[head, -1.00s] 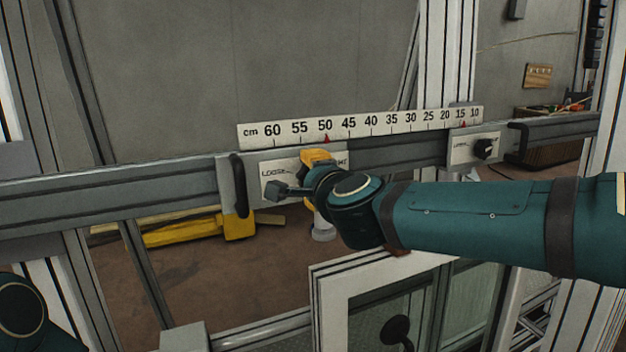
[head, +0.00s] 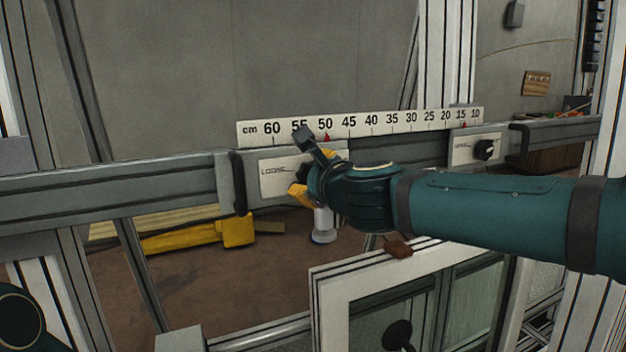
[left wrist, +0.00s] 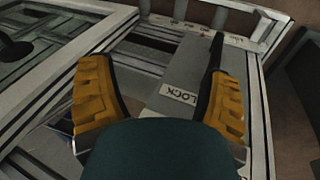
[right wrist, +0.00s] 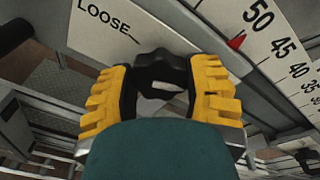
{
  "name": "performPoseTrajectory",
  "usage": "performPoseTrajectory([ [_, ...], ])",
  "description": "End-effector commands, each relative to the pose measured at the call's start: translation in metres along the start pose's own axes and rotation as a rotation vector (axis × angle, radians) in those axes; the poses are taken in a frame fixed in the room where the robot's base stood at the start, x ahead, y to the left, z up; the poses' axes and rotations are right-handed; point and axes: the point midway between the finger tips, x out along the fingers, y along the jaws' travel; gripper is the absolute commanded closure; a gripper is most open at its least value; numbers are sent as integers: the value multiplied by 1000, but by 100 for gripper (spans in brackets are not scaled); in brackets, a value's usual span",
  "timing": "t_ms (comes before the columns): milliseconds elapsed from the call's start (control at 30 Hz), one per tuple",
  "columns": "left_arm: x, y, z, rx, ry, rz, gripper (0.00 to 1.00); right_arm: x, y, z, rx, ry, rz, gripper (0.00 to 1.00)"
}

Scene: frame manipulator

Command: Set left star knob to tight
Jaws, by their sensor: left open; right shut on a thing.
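The left star knob (right wrist: 160,72) is black and sits on a white plate (head: 274,179) marked LOOSE, on the left carriage of the rail. My right gripper (right wrist: 162,90) is shut on this knob, one yellow finger on each side. In the head view my right gripper (head: 299,184) hides most of the knob and the right part of the plate. A white pointer line shows on the knob in the right wrist view. My left gripper (left wrist: 158,95) is open and empty, near a grey part with a LOCK label (left wrist: 180,95).
A cm scale (head: 360,127) runs above the rail, with red pointers near 50 and 15. The right star knob (head: 484,150) sits on its own plate at right. A black handle (head: 238,183) is left of the left plate. A white-framed panel (head: 330,300) stands below.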

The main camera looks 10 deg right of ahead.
Motion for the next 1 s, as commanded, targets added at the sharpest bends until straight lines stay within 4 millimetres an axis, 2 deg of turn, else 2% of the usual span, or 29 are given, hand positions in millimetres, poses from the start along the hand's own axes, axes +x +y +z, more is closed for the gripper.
performPoseTrajectory([
  [300, 2, -1, 0, 0, 2, 0, 22, 0, -2, 1, 81, -8, 3, 84],
  [733, 2, -1, 0, 0, 2, 0, 22, 0, -2, 1, 89, -8, 3, 84],
  [767, 2, -1, 0, 0, 2, 0, 22, 0, -2, 1, 89, -8, 3, 39],
  [833, 2, -1, 0, 0, 2, 0, 22, 0, -2, 1, 88, -8, 4, 15],
  [1000, 3, -1, 0, 0, 2, 0, 22, 0, -1, 0, 87, -7, 6, 15],
])
